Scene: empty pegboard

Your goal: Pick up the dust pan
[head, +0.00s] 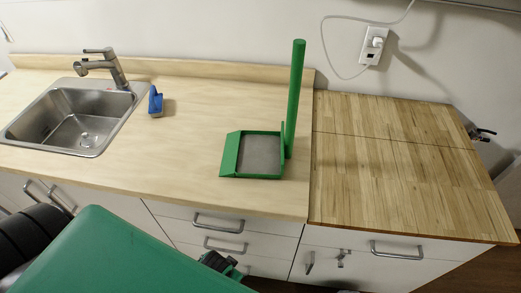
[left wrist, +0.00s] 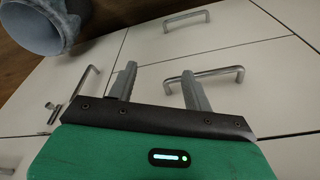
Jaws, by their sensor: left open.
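The green dust pan (head: 258,154) lies on the light wood counter, with a grey inner floor and a tall thick green handle standing upright at its right back corner. My left gripper (head: 222,265) shows small and dark at the bottom of the head view, in front of the drawers and lower in the picture than the dust pan, apart from it. In the left wrist view its two grey fingers (left wrist: 159,82) are spread with nothing between them, facing the white drawer fronts. The dust pan is not in the left wrist view. My right gripper is not in view.
A sink (head: 75,115) with a faucet is at the left, and a blue brush-like item (head: 155,101) stands beside it. A darker wood counter (head: 400,165) adjoins at the right. Drawer handles (head: 219,222) stick out below. A grey-blue cylindrical container (left wrist: 40,25) shows in the wrist view.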

